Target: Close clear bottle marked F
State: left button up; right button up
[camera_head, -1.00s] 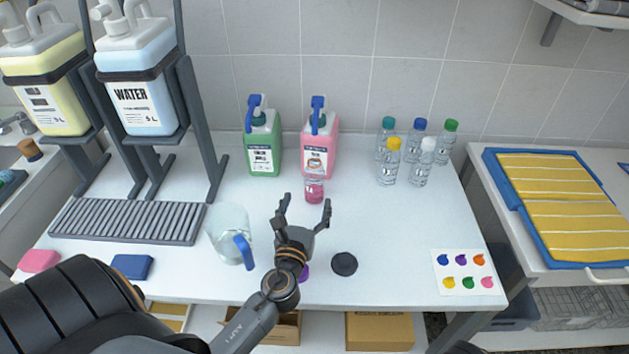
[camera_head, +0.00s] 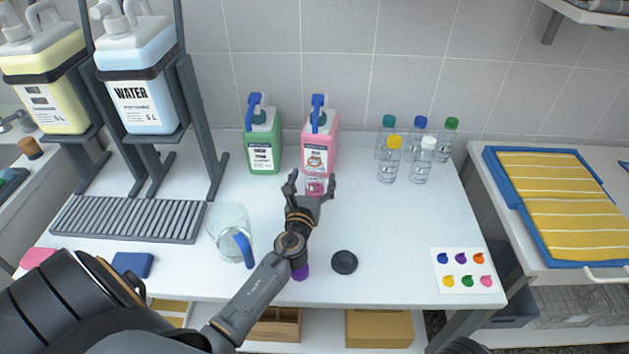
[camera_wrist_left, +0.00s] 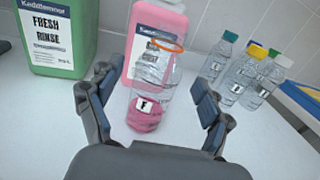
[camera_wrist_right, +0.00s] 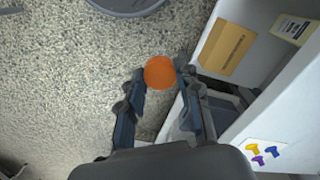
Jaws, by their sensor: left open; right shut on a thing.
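The clear bottle marked F (camera_wrist_left: 146,105) stands upright on the table, with pink liquid in its bottom, an orange ring at its neck and no cap on it. It also shows in the head view (camera_head: 314,186), in front of the pink jug. My left gripper (camera_head: 312,184) is open, with its fingers on either side of the bottle; I cannot tell whether they touch it. My right gripper (camera_wrist_right: 158,78) is shut on an orange cap (camera_wrist_right: 160,71), held above the speckled floor beside the table; it is outside the head view.
The green jug (camera_head: 263,143) and pink jug (camera_head: 320,142) stand behind. Several capped bottles (camera_head: 388,163) stand at the back right. A clear pitcher (camera_head: 228,225), a black disc (camera_head: 344,262) and a purple cap (camera_head: 300,273) are near the front. The table's right middle is clear.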

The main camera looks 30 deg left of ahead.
aim_at(313, 179)
pick_arm(q)
jog(key=shift+x, duration=1.6)
jog(key=shift+s+f, duration=0.1)
jog(key=shift+f, duration=0.1)
jog(key=c, duration=1.3)
